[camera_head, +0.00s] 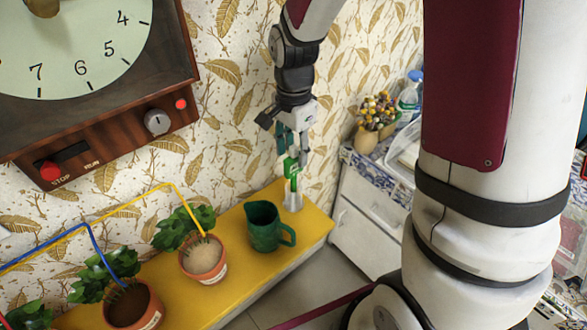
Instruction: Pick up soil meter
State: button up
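What looks like the soil meter (296,170), a small green and white device, stands upright near the right end of the yellow shelf. Its lower end meets a small silvery holder (293,200); whether it sits inside it is too small to tell. My gripper (292,152) points down from above, with its fingers at the top of the meter. The fingers overlap the meter's upper part in this view. I cannot tell whether they are closed on it or only around it.
A dark green jug (265,226) stands just left of the holder on the yellow shelf (310,222). Potted plants, one in a terracotta pot (204,260), stand further left with yellow and blue tubes. A patterned wall is close behind. A white cabinet (362,222) is at right.

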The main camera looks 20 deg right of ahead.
aim_at(294, 165)
jog(key=shift+s+a+f, duration=0.1)
jog(key=shift+s+f, duration=0.05)
jog(key=shift+f, duration=1.05)
jog(key=shift+s+a+f, duration=0.1)
jog(key=shift+f, duration=1.05)
grip_shut()
